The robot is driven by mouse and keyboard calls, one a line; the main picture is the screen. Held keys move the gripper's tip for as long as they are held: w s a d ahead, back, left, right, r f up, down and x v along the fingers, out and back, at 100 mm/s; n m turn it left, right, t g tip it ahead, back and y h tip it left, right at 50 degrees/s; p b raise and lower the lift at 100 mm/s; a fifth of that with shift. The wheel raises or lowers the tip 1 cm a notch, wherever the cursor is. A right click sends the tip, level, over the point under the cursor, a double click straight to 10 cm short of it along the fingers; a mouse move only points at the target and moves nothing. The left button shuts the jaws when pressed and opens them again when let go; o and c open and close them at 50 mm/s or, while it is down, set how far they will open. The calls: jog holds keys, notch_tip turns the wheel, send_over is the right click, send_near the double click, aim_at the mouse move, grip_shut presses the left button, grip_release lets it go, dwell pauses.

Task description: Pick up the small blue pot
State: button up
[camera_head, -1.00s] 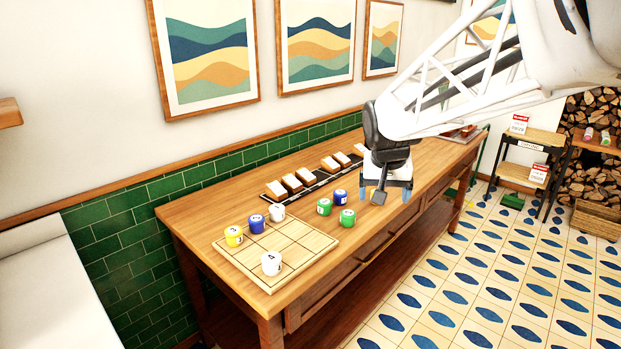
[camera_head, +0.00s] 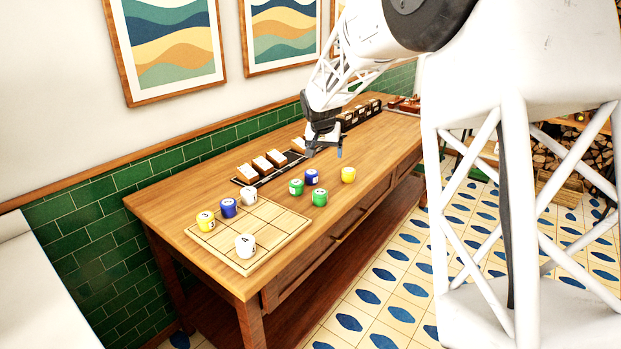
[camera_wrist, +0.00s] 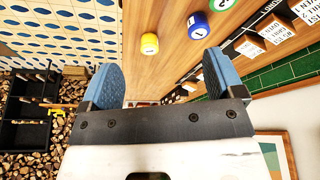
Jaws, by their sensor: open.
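Two blue pots are on the table. One blue pot (camera_head: 228,207) stands on the wooden grid board, between a yellow and a white pot. The other blue pot (camera_head: 311,177) stands off the board, near two green pots; a blue pot (camera_wrist: 198,25) also shows in the wrist view. I cannot tell for certain which is smaller. My gripper (camera_head: 325,153) is above the table, behind and slightly right of the off-board blue pot. In the wrist view its blue fingertips (camera_wrist: 163,74) are wide apart with nothing between them.
The grid board (camera_head: 270,239) also carries a yellow pot (camera_head: 205,221) and white pots (camera_head: 245,245). Green pots (camera_head: 319,197) and a yellow pot (camera_head: 348,175) stand beside the off-board blue pot. A dark rack of blocks (camera_head: 262,165) runs along the wall. The front right tabletop is clear.

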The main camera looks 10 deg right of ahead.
jog(key=m, duration=0.1)
send_over(311, 172)
jog(key=s, duration=0.2)
jog(key=shift+t, duration=0.3)
notch_tip(311, 172, down, 13)
jog(key=shift+w+a+r, duration=0.1)
jog(key=shift+a+r, duration=0.05)
jog(key=shift+x, duration=1.35)
jog(key=shift+x, duration=2.55)
jog(key=shift+a, duration=0.15)
jog(key=c, duration=1.1)
